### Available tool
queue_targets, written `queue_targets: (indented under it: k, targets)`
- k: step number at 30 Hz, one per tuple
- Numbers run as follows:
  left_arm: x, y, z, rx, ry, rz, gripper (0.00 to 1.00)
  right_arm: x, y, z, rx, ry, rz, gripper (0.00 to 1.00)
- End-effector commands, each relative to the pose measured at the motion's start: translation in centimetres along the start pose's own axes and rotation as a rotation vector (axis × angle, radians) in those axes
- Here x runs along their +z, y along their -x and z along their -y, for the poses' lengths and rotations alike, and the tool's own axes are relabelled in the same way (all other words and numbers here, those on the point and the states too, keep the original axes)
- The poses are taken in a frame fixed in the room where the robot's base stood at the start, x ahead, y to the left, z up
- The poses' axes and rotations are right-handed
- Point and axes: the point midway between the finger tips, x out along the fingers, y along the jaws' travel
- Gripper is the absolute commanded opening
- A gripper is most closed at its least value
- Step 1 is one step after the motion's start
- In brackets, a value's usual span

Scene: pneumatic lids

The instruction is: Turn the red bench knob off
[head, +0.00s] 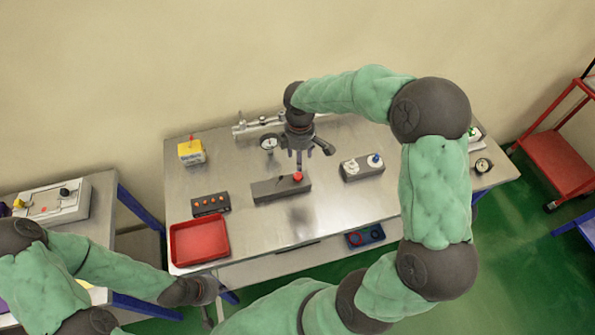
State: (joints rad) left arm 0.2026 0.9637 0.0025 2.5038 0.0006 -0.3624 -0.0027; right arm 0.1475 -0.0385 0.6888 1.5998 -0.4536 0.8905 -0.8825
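The red knob (297,177) sits at the right end of a long dark box (270,191) on the metal bench (250,235). My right gripper (313,161) is over the bench, pointing down, with its fingers spread apart and nothing seen between them. Its fingertips show just above and to the right of the knob; I cannot tell whether they touch it. Which way the knob is turned is too small to read. My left gripper (207,306) is low at the lower left, in front of the bench's front left corner; its fingers are barely seen.
A red tray (199,242), a box with orange buttons (211,204) and a yellow block (191,152) stand on the left. A box with white and blue knobs (362,168) stands to the right. A gauge (268,142) and metal fittings are behind my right gripper.

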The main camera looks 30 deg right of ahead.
Motion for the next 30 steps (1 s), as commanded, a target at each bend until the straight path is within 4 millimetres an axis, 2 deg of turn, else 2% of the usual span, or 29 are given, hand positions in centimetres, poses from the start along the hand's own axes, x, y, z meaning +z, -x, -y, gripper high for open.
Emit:
queue_targets:
  k: [9,15,21,30]
  targets:
    - [-0.1,-0.6,0.2,0.0,0.0,0.0,0.0,0.0,-5.7,0.1,-0.004,-0.002,0.001,0.53]
    - [-0.1,-0.9,0.3,0.0,0.0,-0.001,0.0,0.0,-8.5,0.1,-0.003,-0.003,-0.001,0.53]
    - [-0.1,-1.0,0.3,0.0,0.0,-0.001,0.0,0.0,-9.7,0.0,0.0,-0.002,-0.002,0.53]
    - [-0.1,-1.0,0.3,0.0,0.0,-0.001,0.0,0.0,-9.8,0.0,0.0,-0.002,-0.002,0.53]
